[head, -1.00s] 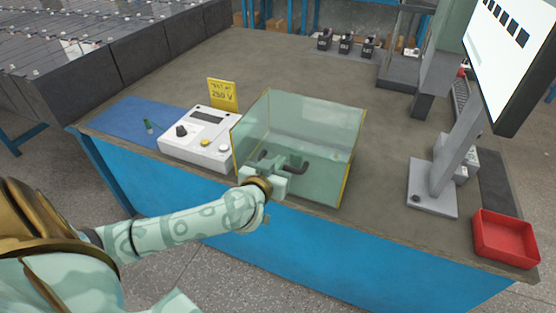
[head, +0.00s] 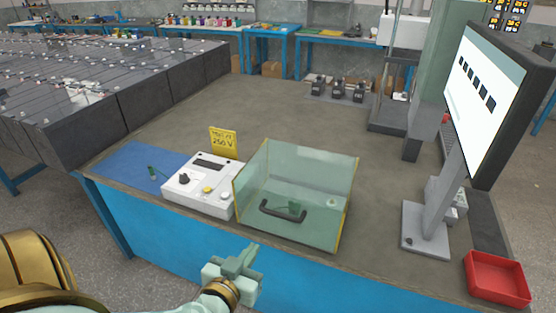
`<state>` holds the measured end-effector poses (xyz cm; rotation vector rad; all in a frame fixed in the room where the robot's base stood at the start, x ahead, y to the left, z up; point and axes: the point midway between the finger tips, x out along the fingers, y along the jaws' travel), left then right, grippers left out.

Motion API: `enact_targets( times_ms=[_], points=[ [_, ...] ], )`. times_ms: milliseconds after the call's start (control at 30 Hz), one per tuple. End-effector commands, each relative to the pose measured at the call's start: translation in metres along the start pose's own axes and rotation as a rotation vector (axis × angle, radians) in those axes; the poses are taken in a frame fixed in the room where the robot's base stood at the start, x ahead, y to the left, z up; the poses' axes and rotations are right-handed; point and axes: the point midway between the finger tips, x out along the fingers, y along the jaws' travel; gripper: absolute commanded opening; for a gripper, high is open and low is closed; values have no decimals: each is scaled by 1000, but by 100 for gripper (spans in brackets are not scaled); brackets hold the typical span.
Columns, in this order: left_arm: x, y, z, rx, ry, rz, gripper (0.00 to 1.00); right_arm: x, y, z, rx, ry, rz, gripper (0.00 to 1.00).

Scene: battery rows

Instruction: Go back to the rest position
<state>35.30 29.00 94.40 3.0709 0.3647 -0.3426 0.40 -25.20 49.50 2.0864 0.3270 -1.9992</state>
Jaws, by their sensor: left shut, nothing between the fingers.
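My left gripper (head: 243,259) is shut and empty. It shows at the bottom middle, in front of the workbench's blue front panel and apart from the clear box. The clear box (head: 305,165) with yellow edges stands near the bench's front edge. A dark handle (head: 283,215) shows on its front. A small green thing shows through the clear front, but I cannot tell what it is. My right gripper is not in view.
A white tester (head: 208,175) with a yellow sign (head: 223,142) stands left of the box, beside a blue mat (head: 135,161). A monitor (head: 488,95) on a grey stand and a red tray (head: 496,277) are at the right. Bare bench top (head: 260,105) lies behind the box.

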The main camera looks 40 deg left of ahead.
Motion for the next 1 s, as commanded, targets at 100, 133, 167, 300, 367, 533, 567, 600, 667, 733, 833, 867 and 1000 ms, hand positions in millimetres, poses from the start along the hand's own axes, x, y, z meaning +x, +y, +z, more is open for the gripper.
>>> enact_targets(
  times_ms=[100,133,167,300,367,533,567,600,667,733,833,867,1000],
  points=[
    [-1,0,0,0,0,0,0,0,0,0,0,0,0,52],
    [-1,0,0,0,0,0,0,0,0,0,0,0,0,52],
    [-1,0,0,0,1,0,0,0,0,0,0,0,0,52],
    [-1,2,0,-58,4,9,0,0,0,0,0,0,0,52],
    [-1,8,-5,-117,26,47,0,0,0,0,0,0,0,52],
    [12,25,14,-107,155,260,0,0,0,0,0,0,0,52],
    [16,26,30,-77,153,303,0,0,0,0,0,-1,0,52],
    [21,26,58,-25,127,359,0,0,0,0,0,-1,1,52],
    [26,22,106,53,47,419,0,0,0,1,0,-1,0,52],
    [25,11,165,135,-80,455,0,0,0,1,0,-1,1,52],
    [11,-15,250,237,-301,459,0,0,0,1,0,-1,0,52],
    [3,-24,275,265,-372,452,0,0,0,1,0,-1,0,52],
    [-54,-68,382,380,-715,392,0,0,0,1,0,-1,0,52]
  ],
)
